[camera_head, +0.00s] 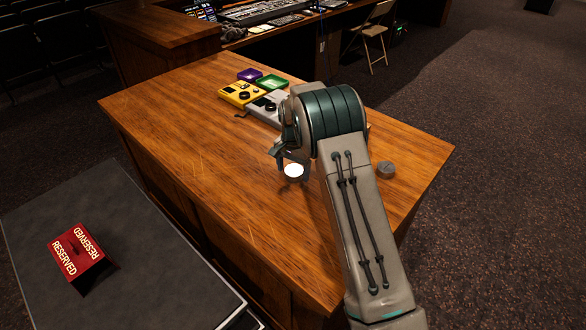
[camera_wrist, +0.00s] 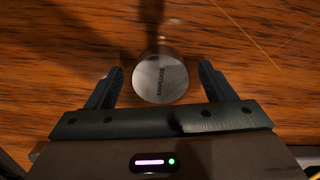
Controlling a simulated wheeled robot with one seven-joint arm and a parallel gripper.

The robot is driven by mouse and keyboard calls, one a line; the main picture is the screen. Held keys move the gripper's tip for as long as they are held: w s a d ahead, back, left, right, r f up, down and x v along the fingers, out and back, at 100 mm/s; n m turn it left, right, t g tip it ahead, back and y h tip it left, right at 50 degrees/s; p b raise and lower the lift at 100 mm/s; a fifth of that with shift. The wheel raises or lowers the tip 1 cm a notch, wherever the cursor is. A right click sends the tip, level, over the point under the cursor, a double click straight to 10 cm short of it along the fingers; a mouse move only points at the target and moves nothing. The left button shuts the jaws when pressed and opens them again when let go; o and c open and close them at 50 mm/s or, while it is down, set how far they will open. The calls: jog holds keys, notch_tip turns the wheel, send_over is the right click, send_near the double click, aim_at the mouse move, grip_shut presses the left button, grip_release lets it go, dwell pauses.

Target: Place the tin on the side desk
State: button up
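The tin (camera_head: 293,171) is a small round thing with a bright, pale top on the wooden desk (camera_head: 180,130). In the wrist view the tin (camera_wrist: 160,80) is a silvery disc with small dark lettering. My gripper (camera_head: 292,164) is low over the desk at the tin. In the wrist view my gripper (camera_wrist: 161,72) is open, with one finger on each side of the tin and a gap at both sides. The tin's lower side is hidden. A lower dark-topped surface (camera_head: 140,240) stands at the left; I cannot tell whether it is the side desk.
A yellow box (camera_head: 241,93), a grey box (camera_head: 264,108), a green tray (camera_head: 272,81) and a purple one (camera_head: 250,75) sit behind. A red RESERVED sign (camera_head: 77,252) stands at the left. The desk's left part is clear.

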aim_at(293, 171)
notch_tip(293, 171, up, 13)
jog(key=s+d+r+n, duration=0.1)
jog(key=s+d+r, duration=0.3)
jog(key=s+r, duration=0.25)
jog(key=s+d+n+t, duration=0.1)
jog(key=s+d+n, duration=0.2)
jog(key=s, duration=1.2)
jog(key=s+d+n+t, duration=0.2)
jog(key=s+d, duration=0.2)
jog(key=s, duration=1.2)
jog(key=shift+d+r+n+b, duration=0.2)
jog(key=shift+d+n+b, duration=0.1)
jog(key=shift+n+b, duration=0.15)
jog(key=shift+w, duration=0.1)
